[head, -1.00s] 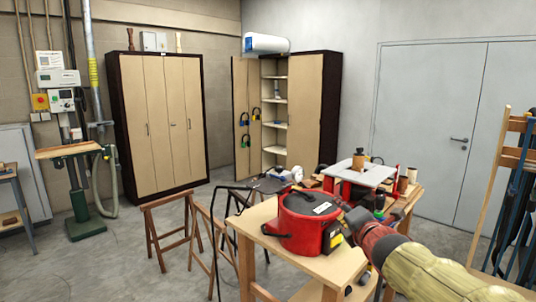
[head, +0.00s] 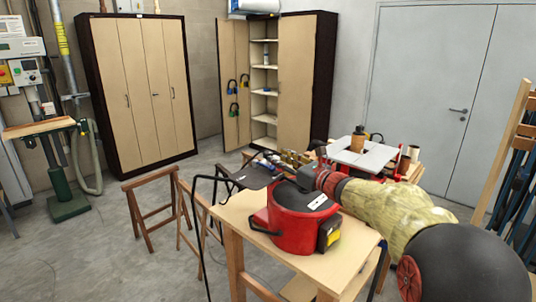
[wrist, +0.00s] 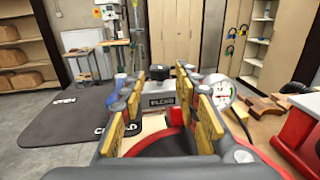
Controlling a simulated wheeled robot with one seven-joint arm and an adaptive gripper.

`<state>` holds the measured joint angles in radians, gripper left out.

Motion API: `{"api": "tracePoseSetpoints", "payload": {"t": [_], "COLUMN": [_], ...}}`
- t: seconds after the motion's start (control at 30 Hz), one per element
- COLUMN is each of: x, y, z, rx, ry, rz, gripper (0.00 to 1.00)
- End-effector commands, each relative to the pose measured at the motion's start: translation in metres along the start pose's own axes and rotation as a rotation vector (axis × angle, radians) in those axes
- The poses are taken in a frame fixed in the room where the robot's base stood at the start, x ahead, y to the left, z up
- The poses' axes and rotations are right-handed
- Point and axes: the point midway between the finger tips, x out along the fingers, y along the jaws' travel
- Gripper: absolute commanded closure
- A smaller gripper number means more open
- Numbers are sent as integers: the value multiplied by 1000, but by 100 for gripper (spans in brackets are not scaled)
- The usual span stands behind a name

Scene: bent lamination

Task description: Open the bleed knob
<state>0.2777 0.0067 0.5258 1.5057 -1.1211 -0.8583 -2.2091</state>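In the wrist view a dark round knob (wrist: 160,72) sits just beyond my fingertips, roughly centred between them. Below it is a black label (wrist: 161,100) that seems to read "BLEED". My gripper (wrist: 164,92) has yellow-padded fingers spread apart with a clear gap and nothing held. In the head view my gripper (head: 308,178) is above the far rim of the red pot (head: 290,230) on the wooden table. The knob cannot be made out in the head view; my gripper may hide it.
A dark mat (wrist: 55,123) with words like "OPEN" and "CLOSED" lies left of the gripper. A white round dial (wrist: 218,90) is close to the right fingers. Wooden trestles (head: 150,210) stand left.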

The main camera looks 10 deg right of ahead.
Motion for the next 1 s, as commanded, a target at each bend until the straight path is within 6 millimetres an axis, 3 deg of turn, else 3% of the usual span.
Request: {"api": "tracePoseSetpoints", "payload": {"t": [0.2,0.4,0.8,1.0], "x": [40,61,66,66], "y": [1,1,0,0], "z": [-1,0,1,1], "rx": [1,1,1,1], "ry": [0,0,-1,-1], "rz": [2,1,-1,-1], "gripper": [68,68,69,80]}}
